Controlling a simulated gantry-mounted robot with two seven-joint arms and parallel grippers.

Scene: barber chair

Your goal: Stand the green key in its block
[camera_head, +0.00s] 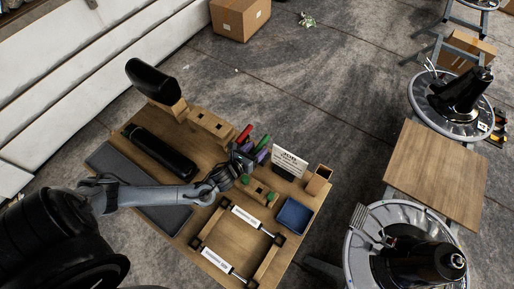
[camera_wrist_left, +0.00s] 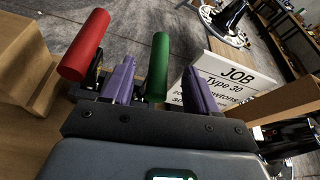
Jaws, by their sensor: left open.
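The green key shows as a green cylindrical handle (camera_wrist_left: 158,66) in the left wrist view. In the head view, its handle (camera_head: 264,142) shows beside my left gripper. My left gripper (camera_head: 255,152) is open, with its two purple fingers (camera_wrist_left: 158,86) on either side of the green handle and apart from it. The lower end of the key is hidden behind the gripper body. A small wooden block (camera_head: 257,190) with green spots lies just in front of the gripper in the head view. I cannot tell for sure whether it is the key's block. My right gripper is not in view.
A red handle (camera_wrist_left: 84,46) rises left of the fingers. A job card (camera_head: 289,162) stands close on the right. A wooden block (camera_head: 212,124), a blue tray (camera_head: 294,215) and a wooden box (camera_head: 319,180) also stand on the table.

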